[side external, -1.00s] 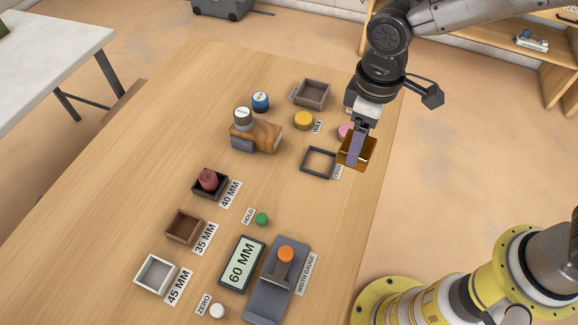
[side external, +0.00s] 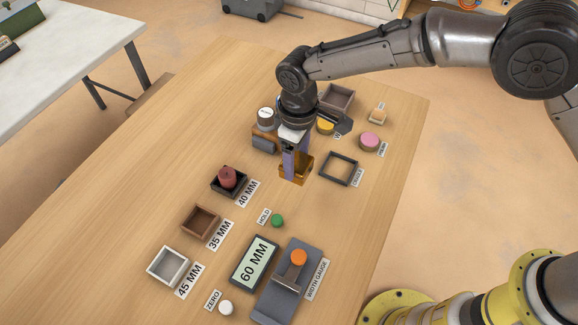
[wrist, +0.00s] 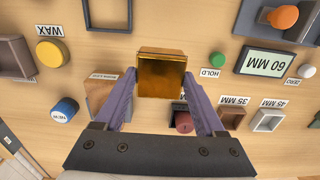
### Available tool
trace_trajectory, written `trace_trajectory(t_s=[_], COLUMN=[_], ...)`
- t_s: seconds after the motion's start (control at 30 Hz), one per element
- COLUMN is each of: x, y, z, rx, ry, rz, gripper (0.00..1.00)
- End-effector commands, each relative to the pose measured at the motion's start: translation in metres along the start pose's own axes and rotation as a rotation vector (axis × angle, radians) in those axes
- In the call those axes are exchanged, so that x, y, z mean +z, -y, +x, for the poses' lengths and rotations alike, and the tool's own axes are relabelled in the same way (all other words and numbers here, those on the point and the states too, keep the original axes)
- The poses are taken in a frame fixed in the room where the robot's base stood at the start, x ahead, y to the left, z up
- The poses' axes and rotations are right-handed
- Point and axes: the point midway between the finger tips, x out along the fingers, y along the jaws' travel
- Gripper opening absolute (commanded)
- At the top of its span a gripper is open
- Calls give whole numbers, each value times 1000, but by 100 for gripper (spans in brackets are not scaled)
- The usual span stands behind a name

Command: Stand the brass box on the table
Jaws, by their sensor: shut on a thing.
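My gripper (side external: 297,166) is over the middle of the table (side external: 130,200). Its purple fingers are shut on the brass box (side external: 302,176), which hangs from the fingertips between the dark square frame and the wooden block. In the wrist view the shiny brass box (wrist: 161,73) sits between the two fingertips (wrist: 160,84). Whether its underside touches the table is hard to tell; it seems close to the surface or just above it.
A green button (side external: 277,220), 60 MM display (side external: 254,262) and width gauge (side external: 287,283) lie in front. Small trays (side external: 201,221) stand left.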

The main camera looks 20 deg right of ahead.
Motion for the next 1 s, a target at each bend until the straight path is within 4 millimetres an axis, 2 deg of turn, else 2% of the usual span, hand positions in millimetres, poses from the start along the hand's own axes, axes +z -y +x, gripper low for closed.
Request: trace_trajectory(t_s=[0.1, 0.37, 0.6, 0.97, 1.0], x=[-10, -20, -19, -19, -19], y=[-1, -2, -2, -2, -2], z=[11, 23, 52, 55, 56], rx=[0, 0, 0, 0, 0], ry=[-2, -1, 0, -1, -1], rz=[0, 0, 0, 0, 0], gripper=[7, 7, 7, 7, 75])
